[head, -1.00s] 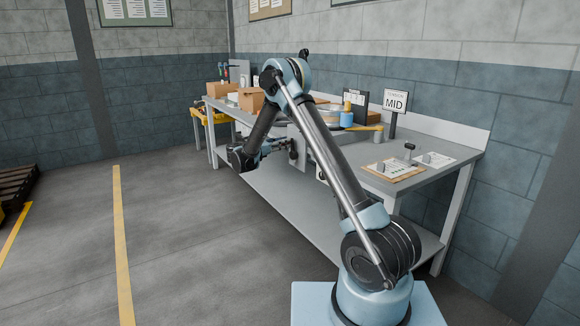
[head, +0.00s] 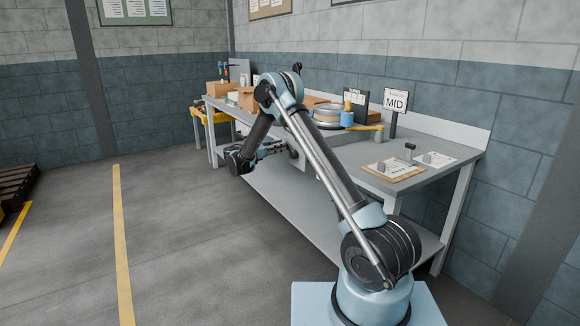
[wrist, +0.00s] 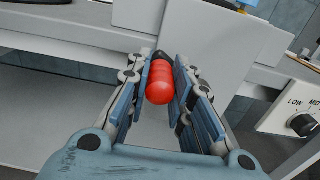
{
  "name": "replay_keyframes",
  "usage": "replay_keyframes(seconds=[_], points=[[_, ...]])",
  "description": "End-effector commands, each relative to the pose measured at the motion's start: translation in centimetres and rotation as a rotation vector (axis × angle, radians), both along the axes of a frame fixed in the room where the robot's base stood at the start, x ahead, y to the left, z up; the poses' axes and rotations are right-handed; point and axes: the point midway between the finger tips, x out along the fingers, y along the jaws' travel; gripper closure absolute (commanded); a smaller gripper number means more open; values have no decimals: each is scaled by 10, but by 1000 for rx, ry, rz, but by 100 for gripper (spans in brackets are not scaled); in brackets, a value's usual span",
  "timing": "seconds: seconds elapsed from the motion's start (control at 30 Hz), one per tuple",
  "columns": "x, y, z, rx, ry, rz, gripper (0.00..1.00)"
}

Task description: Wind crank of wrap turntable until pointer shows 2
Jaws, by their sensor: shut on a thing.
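My gripper (wrist: 160,92) is shut on the crank's red rounded knob (wrist: 160,84), with one blue-padded finger on each side. The rest of the crank is mostly hidden behind the knob and fingers. A pale panel (wrist: 222,45) stands just behind it at the bench's front edge. In the head view my gripper (head: 284,149) is at the front of the bench, small and partly hidden by my arm. The turntable (head: 327,115) shows as a round disc on the bench, partly behind my arm. I cannot make out the pointer or its scale.
The grey bench (head: 350,157) runs along the wall. A LOW/MID dial (wrist: 302,124) is at the right.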

Motion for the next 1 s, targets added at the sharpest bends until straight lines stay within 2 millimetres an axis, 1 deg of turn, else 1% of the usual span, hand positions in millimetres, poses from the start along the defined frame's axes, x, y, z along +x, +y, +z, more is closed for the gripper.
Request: replay_keyframes(seconds=[0.03, 0.37, 0.47, 0.83, 0.9, 1.0], points=[[-2, -3, -6, 7, 4, -12, 100], [-2, -3, -6, 6, 4, -13, 100], [-1, -2, -9, 6, 4, -13, 100], [2, 0, -40, 5, 3, -13, 100], [3, 1, -44, 4, 3, -13, 100], [3, 1, -46, 3, 2, -13, 100]])
